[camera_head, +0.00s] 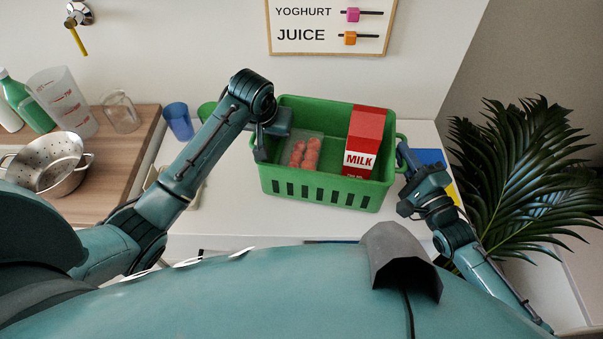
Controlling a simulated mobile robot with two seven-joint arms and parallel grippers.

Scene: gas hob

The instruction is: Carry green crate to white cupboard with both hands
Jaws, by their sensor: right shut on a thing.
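The green crate (327,190) is upright on or just above a white surface (240,218) at the back middle; I cannot tell if it touches. It holds a red and white milk carton (365,140) and a clear pack of red round items (304,151). My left gripper (264,148) is at the crate's left end, its fingers partly hidden by its own wrist, so its closure is unclear. My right gripper (402,158) is shut on the crate's right-end handle (401,140). I cannot tell which white furniture is the cupboard.
A wooden board (125,165) on the left bears a metal colander (50,165), a measuring jug (62,100) and a glass jar (121,112). A blue cup (178,121) stands left of the crate. A leafy plant (525,165) is close to my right arm.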

